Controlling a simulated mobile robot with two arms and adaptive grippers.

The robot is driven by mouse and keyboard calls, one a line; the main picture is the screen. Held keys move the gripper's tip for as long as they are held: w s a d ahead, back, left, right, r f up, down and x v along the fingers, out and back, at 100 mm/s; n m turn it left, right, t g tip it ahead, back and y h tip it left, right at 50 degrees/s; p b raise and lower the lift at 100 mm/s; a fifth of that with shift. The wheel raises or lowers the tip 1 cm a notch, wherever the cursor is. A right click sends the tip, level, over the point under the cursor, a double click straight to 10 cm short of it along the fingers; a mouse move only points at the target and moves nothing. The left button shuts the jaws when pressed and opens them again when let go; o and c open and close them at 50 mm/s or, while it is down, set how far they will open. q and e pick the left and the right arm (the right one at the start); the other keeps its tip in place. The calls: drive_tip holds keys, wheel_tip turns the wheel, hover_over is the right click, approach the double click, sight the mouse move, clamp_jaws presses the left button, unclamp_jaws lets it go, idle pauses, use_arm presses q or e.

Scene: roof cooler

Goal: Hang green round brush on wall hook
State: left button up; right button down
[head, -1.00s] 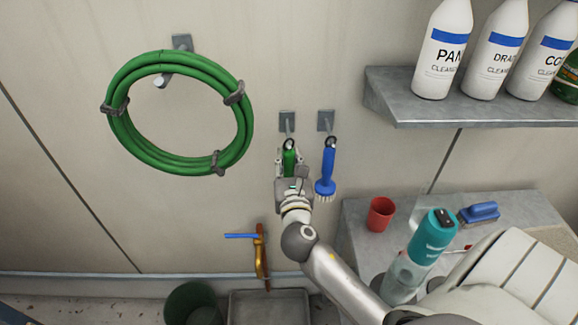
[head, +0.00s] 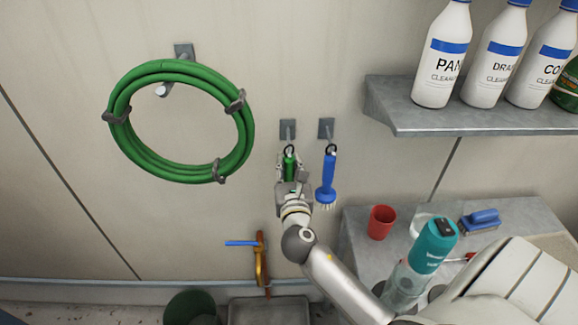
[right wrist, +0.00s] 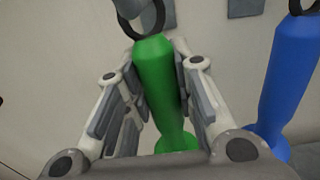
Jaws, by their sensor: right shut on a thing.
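The green round brush (head: 289,166) is upright against the wall, its handle up and a dark loop at its top. My right gripper (head: 291,172) is shut on its handle. In the right wrist view the green handle (right wrist: 158,85) stands between the fingers of the gripper (right wrist: 150,95). Its black loop (right wrist: 145,18) is at the grey hook peg (right wrist: 129,8), which seems to pass through it. The wall hook (head: 288,130) is just above the brush in the head view. The brush's head is mostly hidden by the gripper. My left gripper is not in view.
A blue brush (head: 327,182) hangs on the neighbouring hook (head: 326,128), close to the right of my gripper. A coiled green hose (head: 120,140) hangs at left. A shelf (head: 400,120) with bottles is at upper right; a red cup (head: 381,222) stands on the counter below.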

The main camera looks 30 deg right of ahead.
drive_tip(key=c, duration=1.1)
unclamp_jaws()
drive_tip(key=shift+c, duration=0.2)
drive_tip(key=shift+s, duration=0.1)
drive_tip(key=v, duration=1.2)
